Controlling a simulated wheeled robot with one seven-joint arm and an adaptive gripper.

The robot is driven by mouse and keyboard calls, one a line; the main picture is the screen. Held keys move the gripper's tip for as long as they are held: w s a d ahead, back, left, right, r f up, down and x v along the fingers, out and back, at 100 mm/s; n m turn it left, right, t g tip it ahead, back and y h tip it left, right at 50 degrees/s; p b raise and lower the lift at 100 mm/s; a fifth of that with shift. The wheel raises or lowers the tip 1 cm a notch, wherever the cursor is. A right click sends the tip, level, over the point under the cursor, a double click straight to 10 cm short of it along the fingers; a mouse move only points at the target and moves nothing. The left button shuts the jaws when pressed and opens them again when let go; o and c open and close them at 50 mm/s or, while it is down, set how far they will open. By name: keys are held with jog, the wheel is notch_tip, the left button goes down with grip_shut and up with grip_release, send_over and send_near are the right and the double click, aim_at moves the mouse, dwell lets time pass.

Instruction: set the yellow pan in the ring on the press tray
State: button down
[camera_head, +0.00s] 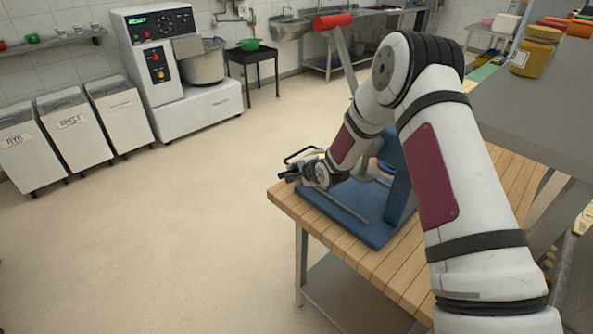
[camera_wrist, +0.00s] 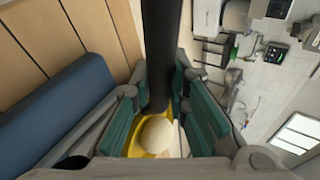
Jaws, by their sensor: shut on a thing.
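My gripper (camera_head: 297,172) is over the table's far-left corner in the head view, beside the blue press. In the wrist view, the teal-padded fingers of my gripper (camera_wrist: 160,98) are shut around a dark bar that looks like the pan's handle. The yellow pan (camera_wrist: 136,140) shows below and between the fingers, with a pale round lump in it, partly hidden by them. The press has a blue base (camera_head: 376,234) and a lever with a red grip (camera_head: 332,21). My arm hides much of the press, and I cannot make out the ring on its tray.
The press stands on a slatted wooden table (camera_head: 375,268), whose left edge is close to my gripper. A grey shelf with a yellow jar (camera_head: 536,52) is at right. Open floor lies left of the table; bins (camera_head: 70,122) and a mixer (camera_head: 165,60) stand farther back.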

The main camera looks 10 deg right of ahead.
jog(key=c, duration=1.6)
grip_release()
jog(key=shift+o, duration=0.2)
jog(key=v, duration=1.2)
jog(key=shift+p, duration=0.3)
jog(key=s+d+r+n+g+h, duration=0.1)
jog(key=s+d+r+n+h, duration=0.2)
jog(key=s+r, duration=0.6)
jog(key=s+d+r+n+g+h, duration=0.1)
jog(key=s+d+r+n, duration=0.35)
jog(key=r, duration=0.75)
jog(key=s+a+r+n+g, duration=0.1)
jog(key=s+r+n, duration=0.2)
jog(key=s, duration=1)
jog(key=s+a+r+n+g, duration=0.1)
jog(key=s+r+n, duration=0.2)
jog(key=s, duration=0.9)
jog(key=shift+s+g, duration=0.35)
jog(key=shift+g, duration=0.05)
